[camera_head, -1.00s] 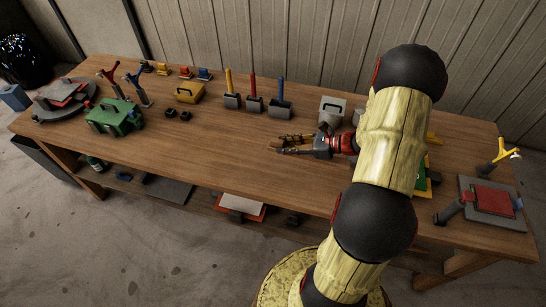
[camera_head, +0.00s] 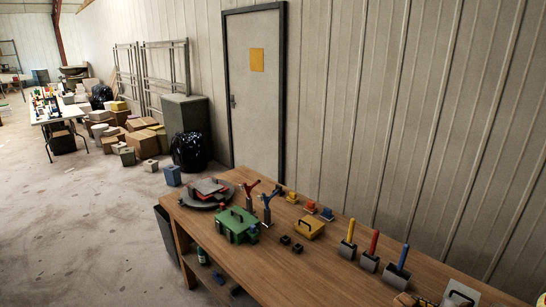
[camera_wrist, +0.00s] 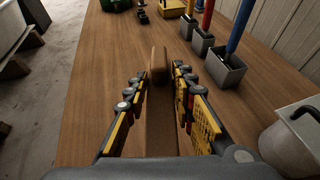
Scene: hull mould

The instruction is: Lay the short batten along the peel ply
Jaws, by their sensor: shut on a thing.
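In the wrist view my gripper (camera_wrist: 154,108) is shut on a wooden batten (camera_wrist: 160,128), with yellow-and-black fingers on both sides of it. The batten is brown like the table, points away from me and has a rounded far end. It appears just above the table top, but I cannot tell whether it touches. In the head view only a sliver of what may be my gripper shows at the bottom edge. I cannot pick out the peel ply for certain in either view.
On the wooden table (camera_head: 290,275) stand a green case (camera_head: 234,226), a yellow case (camera_head: 309,228), a grey round stand with a red piece (camera_head: 205,188) and several coloured-handled tools in grey holders (camera_head: 372,250). A grey canister (camera_wrist: 294,138) is close right of my gripper. Boxes (camera_head: 143,135) lie beyond.

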